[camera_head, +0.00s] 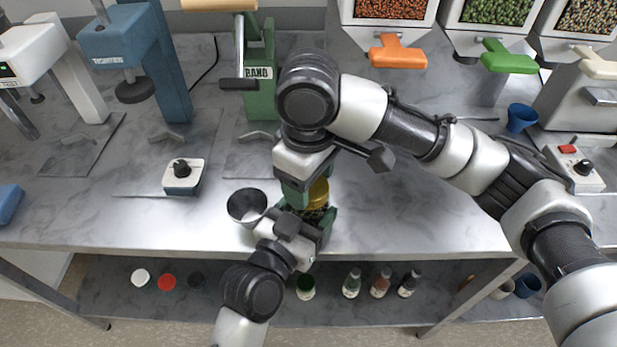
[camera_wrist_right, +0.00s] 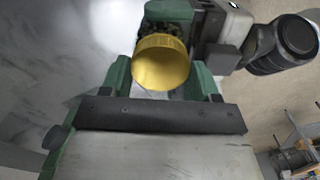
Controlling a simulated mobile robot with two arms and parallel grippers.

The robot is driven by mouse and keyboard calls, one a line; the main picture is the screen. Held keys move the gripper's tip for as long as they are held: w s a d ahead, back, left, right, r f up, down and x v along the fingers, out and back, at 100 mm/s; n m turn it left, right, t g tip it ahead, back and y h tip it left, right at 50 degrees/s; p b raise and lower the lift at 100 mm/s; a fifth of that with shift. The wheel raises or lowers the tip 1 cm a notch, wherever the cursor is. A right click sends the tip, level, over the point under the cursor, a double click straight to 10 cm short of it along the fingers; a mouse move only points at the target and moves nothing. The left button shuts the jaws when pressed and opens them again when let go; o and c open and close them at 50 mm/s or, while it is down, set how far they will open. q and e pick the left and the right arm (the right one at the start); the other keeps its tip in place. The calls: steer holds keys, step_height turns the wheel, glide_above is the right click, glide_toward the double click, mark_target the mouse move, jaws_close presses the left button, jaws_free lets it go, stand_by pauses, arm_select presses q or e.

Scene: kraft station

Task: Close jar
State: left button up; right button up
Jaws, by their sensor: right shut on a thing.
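A gold-yellow lid (camera_head: 319,192) is between the green fingers of my right gripper (camera_head: 305,190), which is shut on it from above. In the right wrist view the lid (camera_wrist_right: 162,62) sits between the two fingertips. A jar with dark contents (camera_head: 314,213) stands directly under the lid, near the table's front edge, mostly hidden by both grippers. I cannot tell whether the lid touches its rim. My left gripper (camera_head: 308,224) comes in low from the front, its green fingers on either side of the jar. Whether they press on it is not clear.
A metal cup (camera_head: 247,206) stands close left of the left gripper. A dial box (camera_head: 183,176) is farther left. A green press (camera_head: 261,85) stands behind, and dispensers (camera_head: 398,50) line the back right. Small bottles (camera_head: 352,284) stand on the lower shelf. The table's front right is clear.

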steer(key=m, duration=1)
steer(key=shift+w+d, duration=0.1)
steer(key=shift+d, duration=0.05)
steer(key=m, duration=1.1)
steer(key=shift+d, duration=0.1)
steer(key=o, duration=0.9)
steer(key=shift+r, duration=2.2)
steer(key=shift+c, duration=0.2)
